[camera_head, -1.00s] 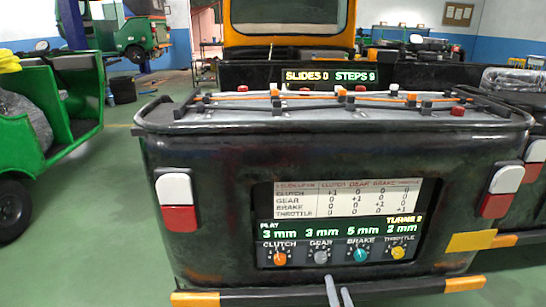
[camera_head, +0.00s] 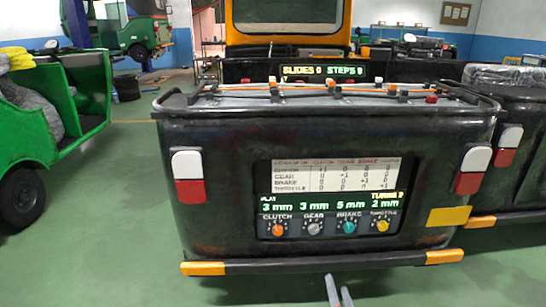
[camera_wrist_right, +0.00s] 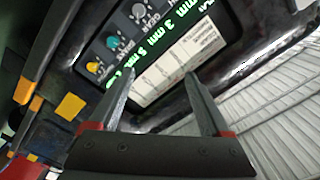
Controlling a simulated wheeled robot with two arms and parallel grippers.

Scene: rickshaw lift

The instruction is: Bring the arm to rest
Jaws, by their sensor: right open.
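My right gripper (camera_head: 337,284) shows only as two grey fingertips at the bottom of the head view, in front of and below the control panel. In the right wrist view my right gripper (camera_wrist_right: 157,78) has its fingers spread, with nothing between them. The rest of my right arm is out of the head view. My left gripper is not in view. The control panel (camera_head: 330,200) on the dark rickshaw (camera_head: 235,215) has a table, a row of mm readings, and clutch, gear, brake and throttle knobs. The panel also shows in the wrist view (camera_wrist_right: 178,65), tilted.
The rickshaw's yellow-ended bumper (camera_head: 320,262) runs below the panel. Cables (camera_head: 330,90) and small blocks lie along its top. A green rickshaw (camera_head: 85,95) stands at the left. Green floor (camera_head: 110,240) is clear at the left front.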

